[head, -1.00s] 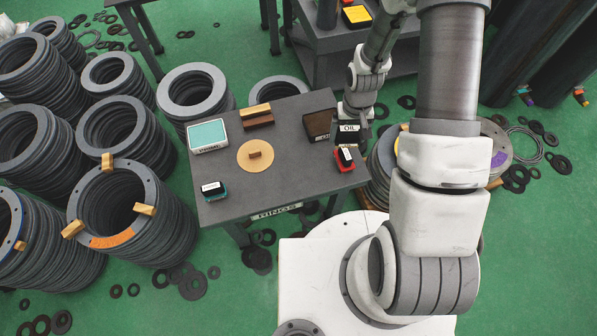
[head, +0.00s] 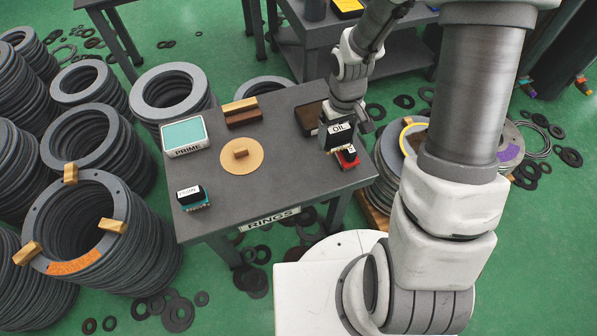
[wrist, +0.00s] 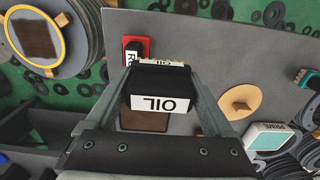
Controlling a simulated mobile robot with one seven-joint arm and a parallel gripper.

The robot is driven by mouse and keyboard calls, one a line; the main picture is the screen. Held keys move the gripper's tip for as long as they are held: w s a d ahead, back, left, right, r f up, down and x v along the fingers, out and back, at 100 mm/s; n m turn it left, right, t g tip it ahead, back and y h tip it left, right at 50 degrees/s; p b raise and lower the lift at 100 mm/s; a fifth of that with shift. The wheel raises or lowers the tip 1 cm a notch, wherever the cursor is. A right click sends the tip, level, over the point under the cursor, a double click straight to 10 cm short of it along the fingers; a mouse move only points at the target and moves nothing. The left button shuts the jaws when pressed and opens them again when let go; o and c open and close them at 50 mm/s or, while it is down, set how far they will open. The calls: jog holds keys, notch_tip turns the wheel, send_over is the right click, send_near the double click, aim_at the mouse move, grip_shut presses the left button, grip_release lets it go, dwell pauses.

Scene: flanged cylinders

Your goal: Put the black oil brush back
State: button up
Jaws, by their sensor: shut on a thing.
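The black oil brush (head: 337,142) is a dark block with a white OIL label. My gripper (head: 343,117) is shut on it near the table's right edge. In the wrist view the brush (wrist: 158,80) sits between both fingers, label toward the camera. In the head view it overlaps the red block (head: 348,157); I cannot tell how high it is above the table. The brown tray (head: 307,116) lies just left of the brush.
Ring stacks (head: 82,225) stand left. A round stack (head: 388,165) stands close on the right.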

jog(key=b, duration=0.3)
send_over(299, 174)
notch_tip(299, 174, down, 6)
jog(key=shift+r, duration=0.1)
jog(key=shift+a+f+b, duration=0.1)
jog(key=shift+f+b, duration=1)
jog(key=shift+f, duration=0.9)
jog(key=shift+f, duration=0.15)
jog(key=o, duration=0.9)
